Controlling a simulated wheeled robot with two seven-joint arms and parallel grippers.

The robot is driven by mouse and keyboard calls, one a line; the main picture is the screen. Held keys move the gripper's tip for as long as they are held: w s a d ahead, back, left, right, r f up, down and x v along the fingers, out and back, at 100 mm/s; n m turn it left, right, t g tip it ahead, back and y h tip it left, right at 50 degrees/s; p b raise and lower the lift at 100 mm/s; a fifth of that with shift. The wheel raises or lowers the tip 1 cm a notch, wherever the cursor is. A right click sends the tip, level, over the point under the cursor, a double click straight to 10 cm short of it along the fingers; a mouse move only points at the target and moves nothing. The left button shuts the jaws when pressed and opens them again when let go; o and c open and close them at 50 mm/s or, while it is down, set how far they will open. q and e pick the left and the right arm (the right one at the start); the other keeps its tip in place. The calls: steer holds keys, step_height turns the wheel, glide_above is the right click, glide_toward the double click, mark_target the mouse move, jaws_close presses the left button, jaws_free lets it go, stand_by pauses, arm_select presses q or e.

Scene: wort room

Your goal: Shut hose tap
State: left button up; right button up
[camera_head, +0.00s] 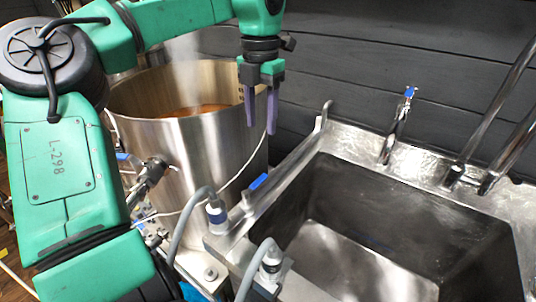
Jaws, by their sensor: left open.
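A slim chrome tap (394,137) with a small blue handle on top stands upright on the sink's back rim. I cannot tell from its handle whether it is open, and no water stream is visible from it. A second blue lever (258,181) lies at the sink's left edge, near a grey hose (190,222). I cannot tell which of them is the hose tap. My left gripper (260,122) is open and empty, its purple fingers pointing down in front of the kettle's right side, left of the chrome tap and apart from it. My right gripper is out of view.
A large steel kettle (200,150) with steaming brown liquid stands at the left behind my green arm. A steel sink (340,262) fills the right, its basin empty. Thick chrome pipes (497,105) rise at the far right. A dark plank wall (390,45) stands behind.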

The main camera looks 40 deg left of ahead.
arm_select(q)
glide_above(261, 178)
step_height(261, 178, down, 5)
step_height(261, 178, down, 8)
steer(key=shift+r+b, duration=0.15)
steer(key=shift+b, duration=0.15)
steer(key=shift+f, duration=0.5)
jaws_close()
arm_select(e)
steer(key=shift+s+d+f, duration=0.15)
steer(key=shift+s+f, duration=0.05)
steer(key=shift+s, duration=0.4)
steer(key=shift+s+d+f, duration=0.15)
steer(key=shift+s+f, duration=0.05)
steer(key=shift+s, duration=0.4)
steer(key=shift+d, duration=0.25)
